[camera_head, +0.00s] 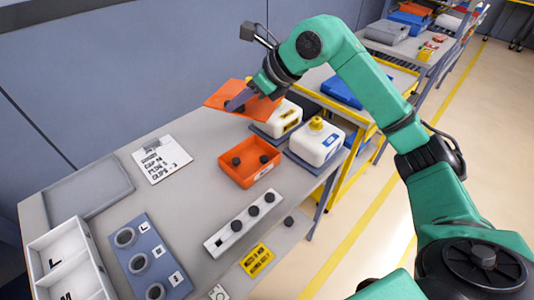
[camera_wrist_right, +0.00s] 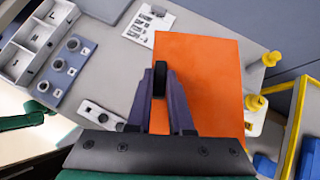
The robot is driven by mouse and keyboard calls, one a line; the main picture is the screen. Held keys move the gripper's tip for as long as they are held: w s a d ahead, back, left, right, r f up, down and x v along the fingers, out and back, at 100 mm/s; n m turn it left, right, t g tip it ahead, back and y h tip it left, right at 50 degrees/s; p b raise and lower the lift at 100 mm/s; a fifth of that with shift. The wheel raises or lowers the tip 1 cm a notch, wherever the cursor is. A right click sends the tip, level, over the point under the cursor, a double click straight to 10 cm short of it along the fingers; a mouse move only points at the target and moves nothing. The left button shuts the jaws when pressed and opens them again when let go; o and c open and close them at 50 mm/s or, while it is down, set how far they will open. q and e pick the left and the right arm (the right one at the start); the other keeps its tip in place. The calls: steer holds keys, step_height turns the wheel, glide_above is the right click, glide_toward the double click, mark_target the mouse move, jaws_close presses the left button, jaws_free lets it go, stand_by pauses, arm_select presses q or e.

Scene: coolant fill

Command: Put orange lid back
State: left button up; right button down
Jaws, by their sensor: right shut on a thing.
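The orange lid (camera_head: 222,98) is a flat plate held in the air above the back part of the table. It also shows large in the right wrist view (camera_wrist_right: 205,75). My right gripper (camera_head: 238,104) is shut on the lid's dark handle (camera_wrist_right: 160,80), between its two fingers. The orange open box (camera_head: 276,163) sits on the table, nearer than the lid and apart from it. Two dark caps (camera_head: 236,161) are inside the box. My left gripper does not show.
White jugs (camera_head: 309,150) with yellow caps stand on grey pads at the table's right edge, close to the lid. A paper sheet (camera_head: 163,160), a blue-grey ring holder (camera_head: 166,247), a white cap strip (camera_head: 224,239) and a white compartment tray (camera_head: 85,285) lie to the left and front.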

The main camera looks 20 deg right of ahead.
steer(key=f+p, duration=0.1)
steer(key=f, duration=0.5)
steer(key=f+p, duration=0.1)
steer(key=f, duration=0.5)
steer(key=f+p, duration=0.1)
steer(key=f, duration=0.6)
steer(key=shift+w+a, duration=0.2)
steer(key=shift+w, duration=0.05)
steer(key=shift+f, duration=0.1)
steer(key=shift+f+b, duration=0.55)
steer(key=shift+b, duration=0.05)
steer(key=c, duration=0.8)
jaws_free()
steer(key=shift+r, duration=0.1)
